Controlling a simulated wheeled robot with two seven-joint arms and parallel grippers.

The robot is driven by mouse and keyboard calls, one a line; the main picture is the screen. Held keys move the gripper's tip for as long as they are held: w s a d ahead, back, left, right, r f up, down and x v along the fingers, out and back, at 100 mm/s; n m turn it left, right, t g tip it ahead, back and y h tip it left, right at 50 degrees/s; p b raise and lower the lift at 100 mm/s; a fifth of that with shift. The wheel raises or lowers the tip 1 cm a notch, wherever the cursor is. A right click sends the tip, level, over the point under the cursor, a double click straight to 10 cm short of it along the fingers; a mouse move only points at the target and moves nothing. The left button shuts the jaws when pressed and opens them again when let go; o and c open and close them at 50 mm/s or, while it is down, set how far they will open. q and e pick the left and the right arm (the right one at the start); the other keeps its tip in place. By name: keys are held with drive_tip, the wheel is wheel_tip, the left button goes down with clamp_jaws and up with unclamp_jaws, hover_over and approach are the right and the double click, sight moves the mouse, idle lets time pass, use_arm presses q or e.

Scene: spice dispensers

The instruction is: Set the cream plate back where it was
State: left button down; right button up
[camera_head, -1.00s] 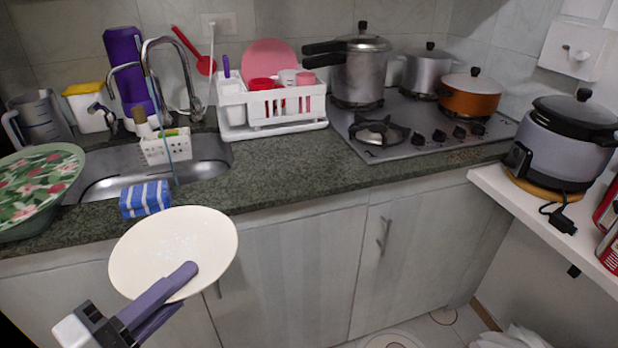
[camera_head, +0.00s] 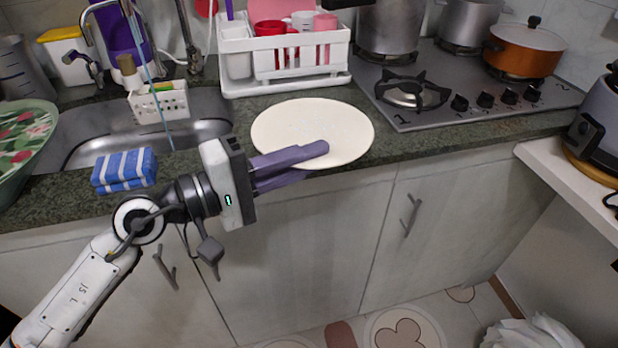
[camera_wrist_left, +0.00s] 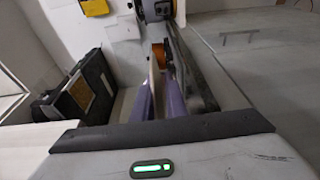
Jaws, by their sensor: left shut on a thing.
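The cream plate (camera_head: 325,128) is held in my left gripper (camera_head: 300,158), whose purple fingers are shut on its near edge. In the head view the plate appears over the counter between the sink and the stove, in front of the white dish rack (camera_head: 285,88). I cannot tell whether it touches the counter. In the left wrist view the plate (camera_wrist_left: 151,88) shows as a thin edge between the purple fingers (camera_wrist_left: 158,98). My right gripper is not in view.
A blue striped sponge (camera_head: 124,170) lies at the sink's front edge. A green floral dish (camera_head: 28,138) is at far left. The stove (camera_head: 465,100) with pots is to the right. Some green counter (camera_head: 225,180) is bare near its front edge.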

use_arm(q)
drive_tip(key=shift+f+b, duration=0.6)
drive_tip(key=shift+f, duration=2.25)
drive_tip(key=shift+f, duration=0.25)
drive_tip(key=c, duration=1.8)
unclamp_jaws()
drive_tip(key=shift+o, duration=0.2)
drive_tip(key=b+v, duration=0.4)
drive_tip(key=v, duration=0.8)
